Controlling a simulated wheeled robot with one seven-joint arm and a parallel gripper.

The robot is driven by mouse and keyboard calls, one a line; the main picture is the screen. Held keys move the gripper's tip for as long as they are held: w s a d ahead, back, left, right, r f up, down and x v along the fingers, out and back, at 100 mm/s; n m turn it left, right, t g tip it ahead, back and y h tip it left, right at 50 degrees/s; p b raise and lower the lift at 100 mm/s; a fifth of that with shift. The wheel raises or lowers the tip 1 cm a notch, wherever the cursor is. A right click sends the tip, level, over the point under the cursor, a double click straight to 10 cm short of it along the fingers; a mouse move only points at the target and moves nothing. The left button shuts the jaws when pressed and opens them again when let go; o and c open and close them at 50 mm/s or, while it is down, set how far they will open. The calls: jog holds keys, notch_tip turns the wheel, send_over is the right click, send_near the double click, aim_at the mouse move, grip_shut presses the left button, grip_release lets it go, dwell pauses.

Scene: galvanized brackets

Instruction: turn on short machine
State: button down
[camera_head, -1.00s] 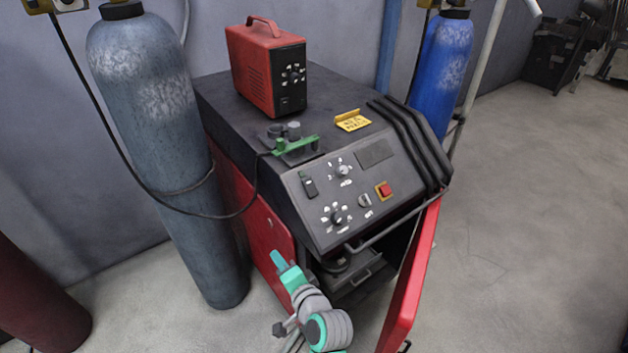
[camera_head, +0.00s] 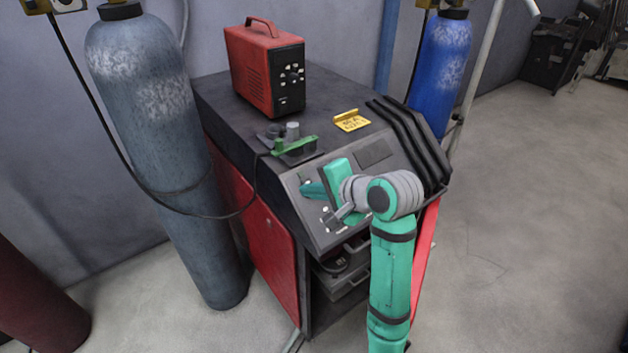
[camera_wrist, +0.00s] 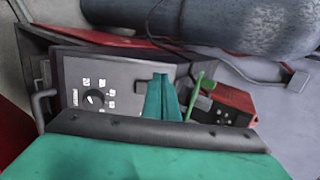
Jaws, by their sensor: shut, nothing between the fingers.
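The large machine has a dark sloped control panel (camera_head: 375,157) in the head view. Its rocker switch (camera_head: 305,178) at the panel's upper left is partly hidden by my gripper (camera_head: 306,190). A smaller red machine (camera_head: 262,68) with a black front, dial and switch stands on top. My gripper is shut and empty, its teal fingertips over the panel's left part, by the rocker switch. I cannot tell whether they touch it. In the wrist view, the shut fingers (camera_wrist: 163,96) point at the panel, right of a black dial (camera_wrist: 95,98). My arm hides the red button.
A grey gas cylinder (camera_head: 160,150) stands left and a blue one (camera_head: 440,65) behind right. A green clamp (camera_head: 290,145) and yellow sign (camera_head: 351,121) lie on top. A red door (camera_head: 425,250) hangs open at the front. The floor right is free.

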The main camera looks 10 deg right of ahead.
jog(key=s+d+r+m+g+h, duration=0.1)
jog(key=s+d+r+h, duration=0.1)
jog(key=d+r, duration=0.4)
jog(key=shift+d+r, duration=0.2)
jog(key=shift+r, duration=0.2)
jog(key=shift+w, duration=0.1)
send_near(307, 182)
jog(key=x, duration=0.6)
jog(key=shift+w+f, duration=0.1)
jog(key=shift+w, duration=0.05)
